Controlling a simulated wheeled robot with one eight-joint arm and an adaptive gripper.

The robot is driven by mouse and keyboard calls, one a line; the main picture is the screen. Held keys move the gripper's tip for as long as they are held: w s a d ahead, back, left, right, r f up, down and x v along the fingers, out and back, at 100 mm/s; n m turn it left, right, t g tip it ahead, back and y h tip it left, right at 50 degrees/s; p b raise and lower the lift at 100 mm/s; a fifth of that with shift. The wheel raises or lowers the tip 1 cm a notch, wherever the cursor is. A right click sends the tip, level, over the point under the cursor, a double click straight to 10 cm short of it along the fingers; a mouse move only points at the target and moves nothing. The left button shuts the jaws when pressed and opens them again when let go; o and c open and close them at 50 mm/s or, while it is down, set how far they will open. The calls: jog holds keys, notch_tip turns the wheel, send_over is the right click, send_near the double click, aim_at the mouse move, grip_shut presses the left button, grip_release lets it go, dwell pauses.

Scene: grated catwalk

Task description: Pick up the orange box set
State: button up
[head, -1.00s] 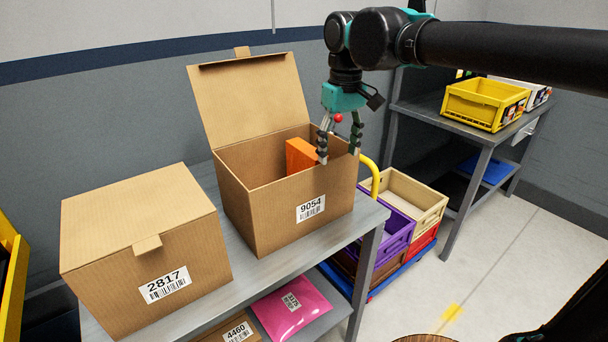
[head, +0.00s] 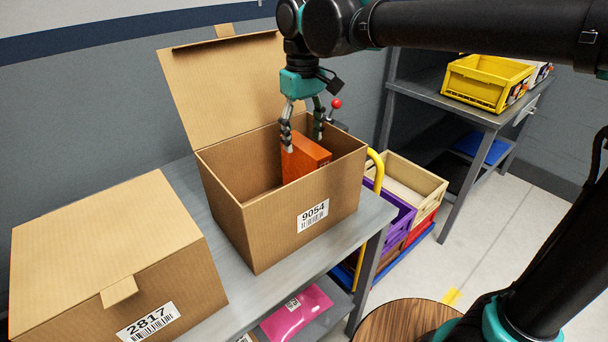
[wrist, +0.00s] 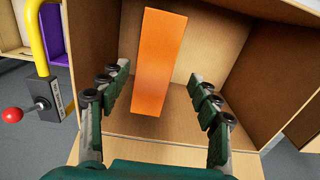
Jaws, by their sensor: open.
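The orange box set (head: 306,157) stands upright inside the open cardboard box labelled 9054 (head: 278,215). It also shows in the wrist view (wrist: 159,62), where it stands between the lines of my two fingers, a little ahead of them. My gripper (head: 302,142) points down over the open box, its fingertips at about the top of the orange box set. In the wrist view my gripper (wrist: 160,100) is open, with a finger on each side and nothing held. The lower part of the orange box set is hidden by the cardboard wall in the head view.
The raised lid (head: 225,90) stands behind my gripper. A closed box labelled 2817 (head: 110,255) is at left on the grey table (head: 250,300). A red-knobbed lever (wrist: 12,115) and yellow rail (wrist: 38,40) are beside the box. Stacked crates (head: 405,195) stand at right.

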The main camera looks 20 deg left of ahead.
aim_at(303, 157)
notch_tip(303, 157, down, 6)
jog(key=shift+f, duration=0.1)
jog(key=shift+w+d+f, duration=0.1)
jog(key=shift+w+f, duration=0.1)
jog(key=shift+f, duration=1.15)
jog(key=shift+w+f, duration=0.15)
jog(key=shift+f, duration=1.15)
grip_shut()
jog(key=shift+r, duration=0.1)
